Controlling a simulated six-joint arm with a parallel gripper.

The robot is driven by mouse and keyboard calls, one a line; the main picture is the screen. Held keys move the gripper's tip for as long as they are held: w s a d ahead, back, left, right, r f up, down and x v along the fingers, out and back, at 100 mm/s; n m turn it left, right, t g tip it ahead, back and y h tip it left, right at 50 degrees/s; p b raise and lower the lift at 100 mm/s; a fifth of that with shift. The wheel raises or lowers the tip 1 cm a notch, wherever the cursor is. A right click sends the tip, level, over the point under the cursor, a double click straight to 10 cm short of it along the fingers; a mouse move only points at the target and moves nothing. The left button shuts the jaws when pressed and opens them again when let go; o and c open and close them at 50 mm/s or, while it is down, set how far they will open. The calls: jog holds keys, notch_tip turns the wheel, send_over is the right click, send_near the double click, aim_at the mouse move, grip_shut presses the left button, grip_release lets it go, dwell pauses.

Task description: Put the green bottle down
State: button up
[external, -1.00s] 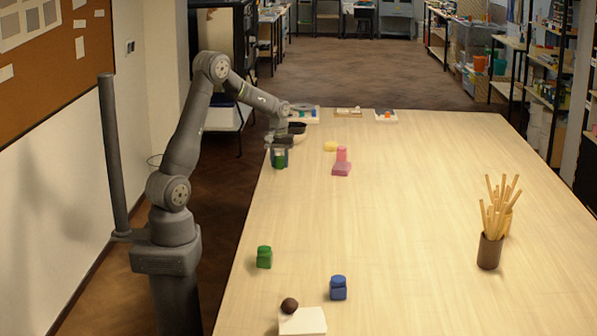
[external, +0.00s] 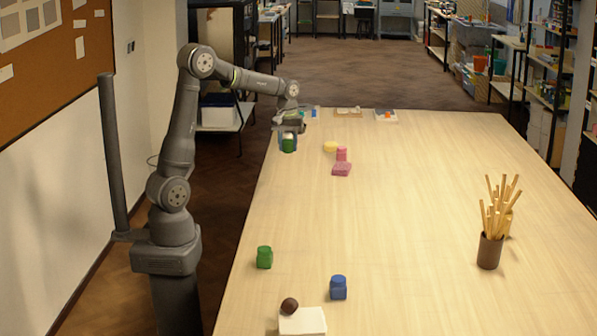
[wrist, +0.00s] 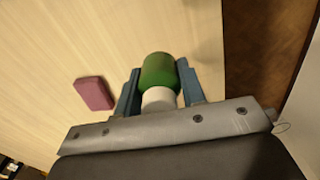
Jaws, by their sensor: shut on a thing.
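The green bottle (external: 289,147) is between the fingers of my gripper (external: 288,140) at the far left part of the table. In the wrist view the green bottle (wrist: 160,72) has a green body and a white end (wrist: 158,98) toward the palm. The two blue fingers of my gripper (wrist: 158,90) are shut on its sides. I cannot tell whether its lower end touches the table or hangs above it. Another green item, a jar (external: 264,257), stands at the near left.
A pink block (external: 341,169) lies right of my gripper, with a pink piece (external: 342,154) and a yellow piece (external: 330,147) behind. A blue jar (external: 338,288) and a stick holder (external: 490,250) stand nearer. The table's middle is clear.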

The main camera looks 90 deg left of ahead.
jog(key=shift+w+d+r, duration=0.2)
jog(key=shift+d+r, duration=0.15)
jog(key=shift+d, duration=0.15)
jog(key=w+d+m, duration=0.3)
jog(key=w+d, duration=0.2)
jog(key=d, duration=0.8)
jog(key=w+d+m, duration=0.3)
jog(key=w+d, duration=0.2)
jog(key=d, duration=0.8)
jog(key=w+d+m, duration=0.3)
jog(key=w+d, duration=0.2)
jog(key=d, duration=0.8)
jog(key=s+d+m, duration=0.3)
jog(key=d, duration=0.9)
jog(key=s+d+m, duration=0.2)
jog(key=s+d, duration=0.1)
jog(key=d, duration=0.8)
jog(key=s+d+m, duration=0.5)
jog(key=s+d, duration=0.9)
jog(key=d, duration=0.2)
send_over(290, 295)
notch_tip(290, 295, down, 7)
jog(key=shift+a+r, duration=0.1)
jog(key=shift+f, duration=2)
